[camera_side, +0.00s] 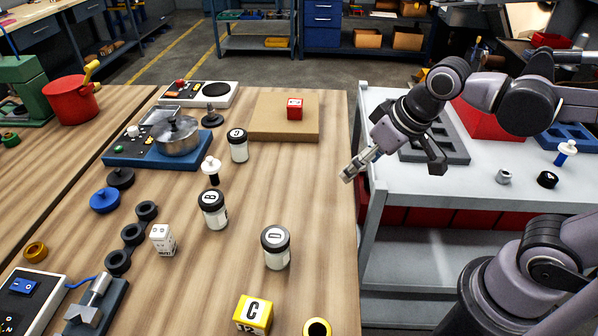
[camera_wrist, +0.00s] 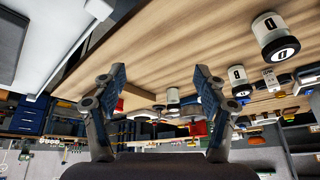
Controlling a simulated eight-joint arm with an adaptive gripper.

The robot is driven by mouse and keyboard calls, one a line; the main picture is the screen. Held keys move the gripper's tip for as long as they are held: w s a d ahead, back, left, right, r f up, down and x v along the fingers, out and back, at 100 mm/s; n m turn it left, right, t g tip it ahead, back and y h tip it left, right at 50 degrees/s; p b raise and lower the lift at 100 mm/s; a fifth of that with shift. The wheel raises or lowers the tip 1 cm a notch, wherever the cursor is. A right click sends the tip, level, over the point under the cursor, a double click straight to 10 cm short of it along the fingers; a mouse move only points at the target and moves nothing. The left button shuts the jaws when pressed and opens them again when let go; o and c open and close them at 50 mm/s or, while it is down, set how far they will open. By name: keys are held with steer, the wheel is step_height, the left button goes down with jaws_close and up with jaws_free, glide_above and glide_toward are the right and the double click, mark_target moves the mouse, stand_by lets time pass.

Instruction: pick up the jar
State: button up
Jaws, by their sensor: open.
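Three white jars with dark lids stand upright on the wooden table. The nearest jar (camera_side: 276,252) has a lid mark like a D; it also shows upside down at the upper right of the wrist view (camera_wrist: 274,32). The middle jar (camera_side: 214,216), with a mark like a B, also shows in the wrist view (camera_wrist: 238,76). The far jar (camera_side: 239,150) is near the brown board; its mark is unclear. My gripper (camera_side: 350,172) is open and empty above the table's right edge, apart from and to the right of all three jars. Its spread fingers show in the wrist view (camera_wrist: 159,78).
A brown board (camera_side: 270,132) bears a red cube (camera_side: 294,109). A yellow block (camera_side: 254,313) stands at the front, a white block (camera_side: 163,239) left of the jars. A black-and-white knob (camera_side: 211,170) stands by the middle jar. A grey cart (camera_side: 400,192) is right.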

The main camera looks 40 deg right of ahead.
steer(key=w+a+r+n+g, duration=0.1)
steer(key=w+a+n+g, duration=0.15)
steer(key=a, duration=0.85)
steer(key=g, duration=0.3)
glide_above(279, 236)
steer(key=shift+d+f+h, duration=0.15)
steer(key=shift+f+h, duration=0.25)
steer(key=shift+f, duration=2.85)
steer(key=shift+w+a+f, duration=0.1)
steer(key=shift+a+f, duration=0.1)
steer(key=shift+f, duration=1.1)
steer(key=shift+w+a+f, duration=0.1)
steer(key=shift+a+f, duration=0.1)
steer(key=shift+f, duration=1.1)
steer(key=c, duration=1.3)
